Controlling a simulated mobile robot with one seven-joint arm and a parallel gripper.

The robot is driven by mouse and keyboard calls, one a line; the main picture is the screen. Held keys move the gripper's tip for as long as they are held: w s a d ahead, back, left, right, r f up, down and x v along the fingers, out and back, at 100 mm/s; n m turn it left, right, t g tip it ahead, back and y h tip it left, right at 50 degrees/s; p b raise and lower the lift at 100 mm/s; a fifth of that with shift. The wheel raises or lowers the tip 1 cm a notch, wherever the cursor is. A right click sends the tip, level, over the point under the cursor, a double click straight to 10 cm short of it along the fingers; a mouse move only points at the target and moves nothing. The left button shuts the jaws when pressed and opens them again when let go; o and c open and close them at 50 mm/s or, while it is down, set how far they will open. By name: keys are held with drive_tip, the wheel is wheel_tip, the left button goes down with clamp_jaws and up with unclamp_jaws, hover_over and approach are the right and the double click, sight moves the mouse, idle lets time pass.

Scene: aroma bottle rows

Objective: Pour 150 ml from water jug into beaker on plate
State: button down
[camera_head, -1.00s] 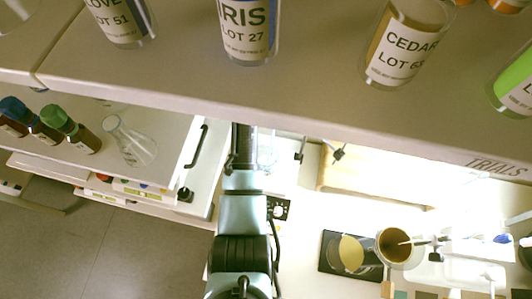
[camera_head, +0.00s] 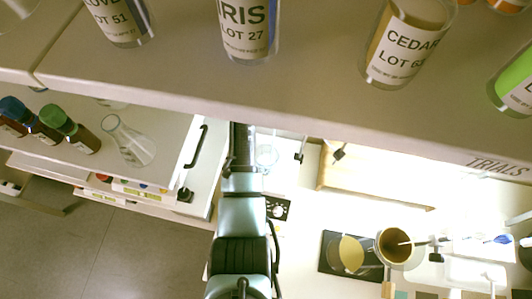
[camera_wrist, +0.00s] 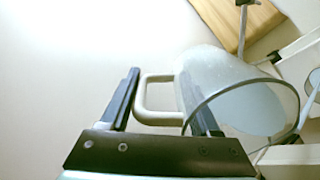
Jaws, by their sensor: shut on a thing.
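In the wrist view my gripper (camera_wrist: 160,75) has its two dark fingers on either side of the pale loop handle of a clear, bluish jug (camera_wrist: 222,80). The jug's round mouth faces the camera and its body leans away toward the upper left; I cannot make out its water level. A clear round glass shape (camera_head: 267,156) shows beside my arm in the head view; I cannot tell whether it is the jug or the beaker. My gripper is not clear in the head view. I cannot identify the beaker or plate with certainty. A partly cut-off glass vessel (camera_wrist: 314,84) is at the wrist view's right edge.
A shelf with labelled bottles, including the cedar bottle (camera_head: 408,42), crosses the top of the head view. A conical flask (camera_head: 130,142) and capped bottles (camera_head: 68,128) stand at left. A black dial box (camera_head: 277,208) is beside my arm. A brown-filled cup (camera_head: 393,246) is at right.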

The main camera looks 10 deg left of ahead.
drive_tip(key=shift+s+a+r+t+h, duration=0.15)
drive_tip(key=shift+a+t+h, duration=0.15)
drive_tip(key=shift+t+h, duration=0.15)
idle(3.8)
drive_tip(key=shift+d+r+g+y+p, duration=0.25)
drive_tip(key=shift+g+p, duration=0.1)
drive_tip(key=shift+p, duration=0.3)
drive_tip(key=shift+w+d+f+g+y+p, duration=0.3)
drive_tip(key=shift+y+p, duration=0.3)
drive_tip(key=shift+p, duration=0.2)
drive_tip(key=shift+w+d+f+y, duration=0.1)
drive_tip(key=shift+f+y, duration=0.1)
drive_tip(key=shift+y, duration=0.2)
